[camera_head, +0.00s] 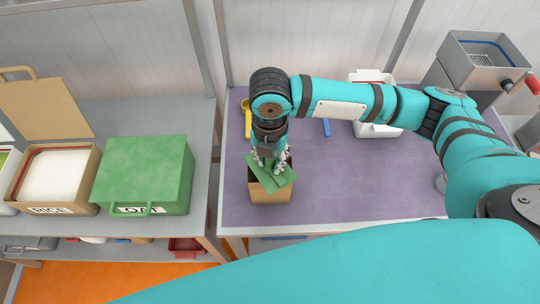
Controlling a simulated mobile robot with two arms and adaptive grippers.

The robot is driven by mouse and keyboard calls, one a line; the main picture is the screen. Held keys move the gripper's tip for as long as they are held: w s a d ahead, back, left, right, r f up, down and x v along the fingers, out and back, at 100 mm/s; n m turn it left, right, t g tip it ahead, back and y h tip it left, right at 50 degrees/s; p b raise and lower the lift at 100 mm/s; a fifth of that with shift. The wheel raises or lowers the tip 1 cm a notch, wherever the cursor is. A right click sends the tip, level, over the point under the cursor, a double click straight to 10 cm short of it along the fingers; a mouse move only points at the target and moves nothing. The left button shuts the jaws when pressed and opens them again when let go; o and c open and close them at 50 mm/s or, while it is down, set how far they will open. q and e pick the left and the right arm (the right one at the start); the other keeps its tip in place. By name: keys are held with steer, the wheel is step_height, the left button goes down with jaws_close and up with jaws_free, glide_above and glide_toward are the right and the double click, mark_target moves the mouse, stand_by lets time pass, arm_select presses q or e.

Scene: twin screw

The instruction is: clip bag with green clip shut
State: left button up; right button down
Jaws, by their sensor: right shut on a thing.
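The fingers hide part of the green piece and the bag's opening. I cannot tell whether the bag's mouth is pinched closed. My left gripper is out of view.
The purple table (350,190) is mostly clear right of the bag. A yellow object (247,118) and a blue strip (326,127) lie farther back. A white container (372,129) stands behind. A green box (145,174) and a rice box (54,175) occupy the left table.

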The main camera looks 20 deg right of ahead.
steer(key=shift+f+p, duration=0.15)
steer(key=shift+p, duration=1.1)
stand_by(1.8)
steer(key=c, duration=1)
jaws_free()
steer(key=shift+o, duration=0.3)
steer(key=o, duration=0.4)
